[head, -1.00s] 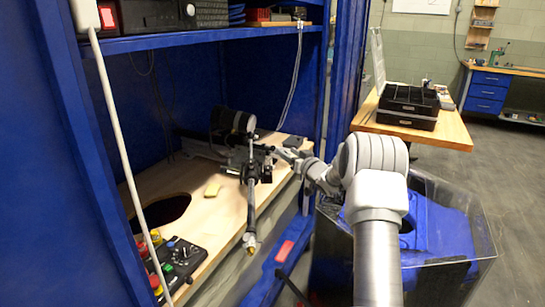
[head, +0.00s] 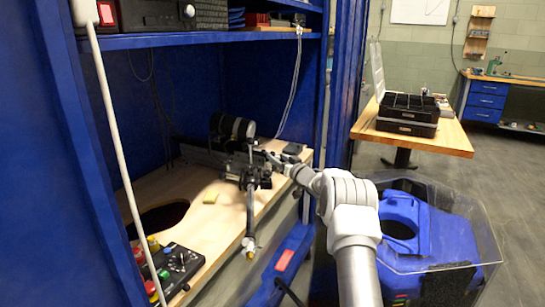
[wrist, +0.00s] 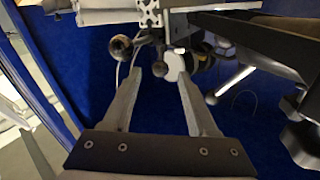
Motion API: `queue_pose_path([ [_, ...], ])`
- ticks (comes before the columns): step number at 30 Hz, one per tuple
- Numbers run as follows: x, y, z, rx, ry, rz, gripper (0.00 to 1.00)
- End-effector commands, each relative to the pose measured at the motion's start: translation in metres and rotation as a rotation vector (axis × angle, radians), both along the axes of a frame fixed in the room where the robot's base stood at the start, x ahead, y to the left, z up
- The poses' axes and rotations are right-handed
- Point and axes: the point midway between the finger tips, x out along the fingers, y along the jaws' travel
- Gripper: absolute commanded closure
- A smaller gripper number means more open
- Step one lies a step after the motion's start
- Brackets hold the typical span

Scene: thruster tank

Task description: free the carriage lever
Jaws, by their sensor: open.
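The carriage assembly (head: 250,168), dark with rails and clamps, sits on the wooden bench inside the blue cabinet. A long rod with a brass-coloured tip hangs from it past the bench's front edge. My gripper (wrist: 160,72) is open at the carriage hardware. A pale knob-like piece (wrist: 173,66) shows between or just behind its fingertips; I cannot tell whether they touch it. A silver lever with a round end (wrist: 232,84) lies to the right of the fingers. I cannot tell which part is the carriage lever. In the head view my gripper is small and partly hidden at the carriage's right side.
A control box (head: 172,268) with buttons stands at the front left. A blue machine in a clear bin (head: 430,235) stands right. A shelf (head: 200,40) runs overhead.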

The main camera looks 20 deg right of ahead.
Motion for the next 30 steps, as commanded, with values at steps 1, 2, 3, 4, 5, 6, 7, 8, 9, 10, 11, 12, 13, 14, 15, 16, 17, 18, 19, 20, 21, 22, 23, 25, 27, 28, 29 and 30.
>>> queue_pose_path([
  [1,0.006,0.002,-0.002,-0.002,-0.002,0.002,0.41],
  [2,0.008,0.003,-0.001,-0.001,-0.002,0.002,0.41],
  [3,0.012,0.004,-0.001,-0.002,-0.002,0.000,0.41],
  [4,0.015,0.004,-0.002,-0.002,-0.001,0.000,0.41],
  [5,0.017,0.004,-0.001,-0.002,-0.002,0.001,0.41],
  [6,0.020,0.004,-0.001,-0.002,-0.002,0.001,0.41],
  [7,0.023,0.005,-0.001,0.000,0.000,0.001,0.41],
  [8,0.025,0.005,-0.001,-0.001,0.000,0.001,0.41],
  [9,0.028,0.006,-0.001,-0.001,-0.001,0.002,0.41],
  [10,0.030,0.006,-0.001,-0.001,-0.002,0.002,0.41],
  [11,0.031,0.007,-0.001,0.000,-0.001,0.002,0.41],
  [12,0.034,0.007,-0.001,0.000,0.000,0.001,0.41],
  [13,0.035,0.007,-0.001,-0.001,0.000,0.001,0.41],
  [14,0.036,0.007,-0.001,-0.001,0.000,0.001,0.41],
  [15,0.038,0.008,0.000,0.000,0.000,0.000,0.41],
  [16,0.039,0.008,0.000,-0.001,-0.001,0.000,0.41],
  [17,0.039,0.008,0.000,-0.001,-0.001,0.000,0.41],
  [18,0.040,0.008,-0.001,0.000,-0.001,0.000,0.41],
  [19,0.041,0.009,0.000,0.000,-0.001,0.000,0.41],
  [20,0.041,0.009,0.000,0.000,-0.001,0.000,0.41],
  [21,0.042,0.009,0.000,0.000,-0.001,0.000,0.41],
  [22,0.042,0.009,0.000,0.000,-0.001,0.000,0.41],
  [23,0.042,0.009,0.000,0.000,-0.001,0.000,0.41],
  [25,0.042,0.009,0.000,0.000,-0.001,0.000,0.41],
  [27,0.042,0.009,0.000,0.000,-0.001,0.000,0.41],
  [28,0.042,0.009,0.000,0.000,-0.001,0.000,0.41],
  [29,0.042,0.009,0.000,0.000,-0.001,0.000,0.41],
  [30,0.042,0.009,0.000,0.000,-0.001,0.000,0.46],
])
